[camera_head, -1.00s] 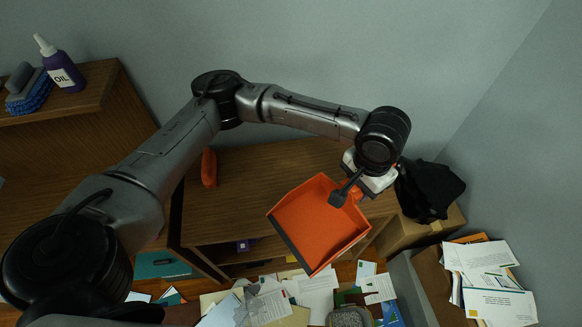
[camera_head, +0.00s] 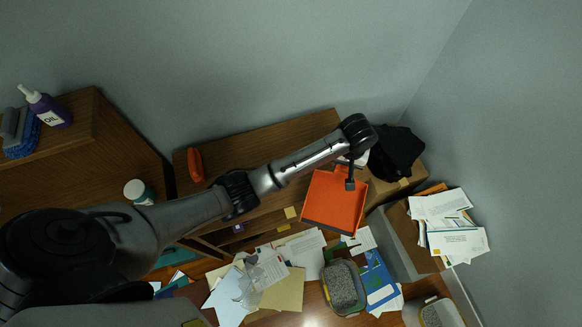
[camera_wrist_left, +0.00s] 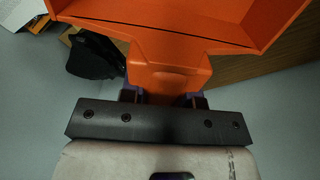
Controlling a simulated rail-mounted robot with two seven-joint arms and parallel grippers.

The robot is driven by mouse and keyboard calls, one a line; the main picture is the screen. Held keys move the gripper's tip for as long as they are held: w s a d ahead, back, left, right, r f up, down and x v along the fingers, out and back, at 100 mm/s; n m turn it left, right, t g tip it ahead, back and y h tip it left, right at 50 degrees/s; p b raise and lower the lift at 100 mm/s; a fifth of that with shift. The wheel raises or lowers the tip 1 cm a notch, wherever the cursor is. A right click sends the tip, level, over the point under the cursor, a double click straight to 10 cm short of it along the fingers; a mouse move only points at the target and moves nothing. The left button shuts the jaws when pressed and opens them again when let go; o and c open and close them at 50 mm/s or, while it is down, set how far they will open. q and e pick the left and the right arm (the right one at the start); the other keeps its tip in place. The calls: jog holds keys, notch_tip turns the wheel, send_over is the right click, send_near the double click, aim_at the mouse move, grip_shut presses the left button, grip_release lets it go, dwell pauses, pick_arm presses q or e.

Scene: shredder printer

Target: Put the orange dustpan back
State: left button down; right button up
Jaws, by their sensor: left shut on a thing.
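The orange dustpan (camera_head: 335,203) hangs from my left gripper (camera_head: 352,162) above the right end of the wooden shelf unit (camera_head: 268,142). In the left wrist view the left gripper (camera_wrist_left: 163,98) is shut on the dustpan's handle (camera_wrist_left: 167,72), and the pan (camera_wrist_left: 190,18) spreads out beyond it. In the head view the fingers are mostly hidden behind my wrist. My right gripper is in neither view.
A black bag (camera_head: 397,152) sits on a cardboard box right of the dustpan. A grey bin (camera_head: 398,245) and a box of papers (camera_head: 452,225) stand at the right. Papers litter the floor (camera_head: 312,310) around a grey-filled container (camera_head: 344,286). An orange object (camera_head: 195,165) is on the shelf's left end.

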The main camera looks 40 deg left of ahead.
pick_arm(q)
jog(key=shift+m, duration=0.8)
jog(key=shift+s+a+f+b, duration=0.1)
jog(key=shift+a+f+b, duration=0.2)
jog(key=shift+a+f, duration=2.4)
jog(key=shift+s+a+f+b, duration=0.1)
jog(key=shift+a+f+b, duration=0.25)
jog(key=shift+a+f, duration=2.35)
jog(key=shift+s+a+f+b, duration=0.1)
jog(key=shift+a+f+b, duration=0.2)
jog(key=shift+a+f, duration=2.4)
jog(key=shift+a+r, duration=0.65)
jog(key=shift+a, duration=0.1)
jog(key=c, duration=0.8)
grip_release()
jog(key=shift+c, duration=0.2)
jog(key=shift+r, duration=0.1)
